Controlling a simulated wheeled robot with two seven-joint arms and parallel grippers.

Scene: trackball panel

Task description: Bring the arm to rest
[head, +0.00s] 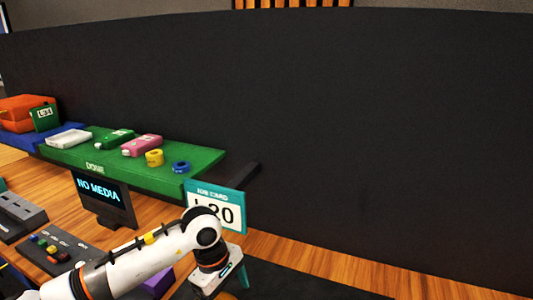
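My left arm (150,259) comes in from the lower left in the head view. Its wrist bends down beside the card sign. The white hand end (216,284) is low in the picture, above the front of the table, and its fingertips cannot be made out. I cannot tell whether it is open or holds anything. My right gripper is not in view.
A teal-framed card sign (230,200) stands just behind the wrist. A "NO MEDIA" screen (98,190), a button panel (58,252) and a green "DONE" mat (205,158) with small items are to the left. A dark partition (350,140) stands behind.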

